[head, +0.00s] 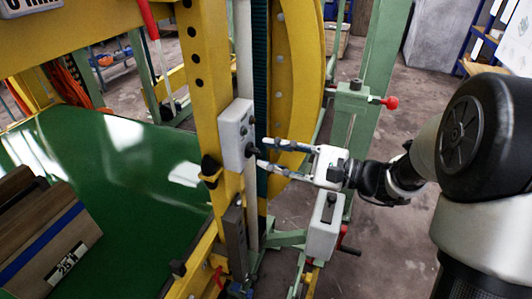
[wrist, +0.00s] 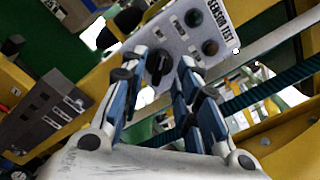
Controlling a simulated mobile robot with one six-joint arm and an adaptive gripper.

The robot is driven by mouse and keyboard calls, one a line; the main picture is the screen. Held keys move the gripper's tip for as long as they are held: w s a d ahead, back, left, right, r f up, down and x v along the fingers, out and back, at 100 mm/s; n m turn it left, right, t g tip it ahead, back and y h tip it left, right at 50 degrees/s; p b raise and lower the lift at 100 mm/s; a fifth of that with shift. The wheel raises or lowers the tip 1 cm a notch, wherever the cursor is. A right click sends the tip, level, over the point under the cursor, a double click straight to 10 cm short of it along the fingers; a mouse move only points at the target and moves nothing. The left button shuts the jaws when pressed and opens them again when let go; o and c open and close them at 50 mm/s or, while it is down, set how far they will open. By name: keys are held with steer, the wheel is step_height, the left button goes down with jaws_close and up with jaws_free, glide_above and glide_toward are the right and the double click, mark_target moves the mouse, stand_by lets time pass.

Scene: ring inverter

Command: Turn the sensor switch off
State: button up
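The sensor switch is a black rotary knob (wrist: 158,63) on a light grey box labelled "SENSOR TEST" (wrist: 180,40). In the head view the box (head: 236,133) is mounted on a yellow upright; its knob face is seen edge-on. My gripper (head: 261,152) reaches in from the right, its fingers pointing at the box. In the wrist view my gripper (wrist: 164,57) is open, with one finger to each side of the knob. A gap shows between fingers and knob, and I cannot tell whether they touch it. The knob's exact pointer direction is unclear.
The box also carries a dark red button (wrist: 192,18) and a dark green button (wrist: 210,47). A yellow curved ring (head: 300,80) stands behind my gripper. A green conveyor bed (head: 130,165) with brown boxes (head: 45,230) lies left. A grey box (head: 324,228) sits below my gripper.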

steer(key=v, duration=1)
steer(key=shift+a+r, duration=0.1)
steer(key=shift+a, duration=0.05)
steer(key=s+a+f+n+g+h, duration=0.1)
steer(key=s+a+n+g+h, duration=0.25)
steer(key=s, duration=0.35)
steer(key=s+a+f+n+g+h, duration=0.2)
steer(key=s+a+n+g+h, duration=0.15)
steer(key=s, duration=0.35)
steer(key=s+d+n+t+h, duration=0.5)
steer(key=s+d+n+h, duration=0.1)
steer(key=d+h, duration=0.4)
steer(key=shift+s+f+n, duration=0.4)
steer(key=shift+s, duration=0.2)
steer(key=shift+d, duration=0.1)
